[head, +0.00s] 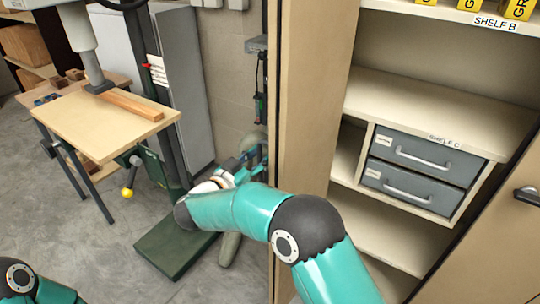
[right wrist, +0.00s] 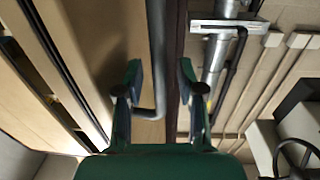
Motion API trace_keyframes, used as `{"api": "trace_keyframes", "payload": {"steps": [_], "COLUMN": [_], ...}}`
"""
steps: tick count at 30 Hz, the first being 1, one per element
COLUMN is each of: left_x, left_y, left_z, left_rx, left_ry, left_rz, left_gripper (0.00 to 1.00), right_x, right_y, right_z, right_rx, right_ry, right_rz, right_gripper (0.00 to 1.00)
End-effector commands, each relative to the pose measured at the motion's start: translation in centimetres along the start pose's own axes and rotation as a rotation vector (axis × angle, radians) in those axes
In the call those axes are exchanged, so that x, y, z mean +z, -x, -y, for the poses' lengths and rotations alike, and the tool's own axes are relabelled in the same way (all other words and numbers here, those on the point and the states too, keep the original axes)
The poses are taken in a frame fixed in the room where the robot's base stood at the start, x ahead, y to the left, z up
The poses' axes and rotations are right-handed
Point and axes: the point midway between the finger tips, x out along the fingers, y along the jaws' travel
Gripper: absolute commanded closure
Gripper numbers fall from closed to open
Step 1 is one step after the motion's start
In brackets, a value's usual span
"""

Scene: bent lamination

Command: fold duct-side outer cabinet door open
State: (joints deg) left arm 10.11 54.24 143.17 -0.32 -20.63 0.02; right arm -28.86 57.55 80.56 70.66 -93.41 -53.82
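The tan door panel (head: 305,110) at the left of the cabinet stands swung out, with its dark edge toward the left. In the right wrist view, a tan panel (right wrist: 105,45) carries a grey bar handle (right wrist: 157,60) bent at its lower end. My right gripper (right wrist: 160,85) has its fingers apart on either side of the bar; I cannot tell whether they touch it. In the head view, my right gripper (head: 250,158) is at the panel's outer left side, partly hidden. My left gripper is out of view; only part of that arm shows at lower left.
The cabinet (head: 430,90) holds shelves and grey drawers (head: 415,170). Another tan door (head: 490,240) with a black handle (head: 528,195) is at right. A silver duct (right wrist: 217,60) runs along the wall. Floor is clear at lower left.

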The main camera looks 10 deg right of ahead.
Motion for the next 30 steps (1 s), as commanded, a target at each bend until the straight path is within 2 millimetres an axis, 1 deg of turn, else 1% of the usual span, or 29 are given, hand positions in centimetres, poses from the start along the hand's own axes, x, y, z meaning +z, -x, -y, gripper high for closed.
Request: {"api": "trace_keyframes", "payload": {"steps": [5, 8, 11, 18, 21, 24, 30], "left_x": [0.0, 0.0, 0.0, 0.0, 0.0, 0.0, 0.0], "left_y": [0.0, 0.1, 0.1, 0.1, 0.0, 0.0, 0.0], "left_z": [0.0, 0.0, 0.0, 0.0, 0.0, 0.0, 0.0], "left_rx": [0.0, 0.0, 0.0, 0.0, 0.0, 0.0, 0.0], "left_ry": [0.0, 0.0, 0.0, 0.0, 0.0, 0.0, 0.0], "left_rz": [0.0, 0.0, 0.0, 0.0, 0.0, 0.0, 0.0], "left_gripper": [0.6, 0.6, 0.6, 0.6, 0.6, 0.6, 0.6], "right_x": [0.0, 0.0, 0.0, 0.1, 0.1, 0.1, 0.1], "right_y": [0.2, 0.8, 2.1, 5.9, 6.9, 7.5, 7.6], "right_z": [0.0, 0.1, 0.1, 0.1, 0.1, 0.1, 0.1], "right_rx": [-0.001, -0.002, -0.005, -0.004, -0.002, -0.001, 0.0], "right_ry": [0.0, 0.0, 0.001, 0.0, 0.0, 0.001, 0.001], "right_rz": [0.0, 0.0, 0.0, -0.001, 0.0, 0.0, 0.0], "right_gripper": [0.62, 0.62, 0.62, 0.62, 0.62, 0.62, 0.62]}}
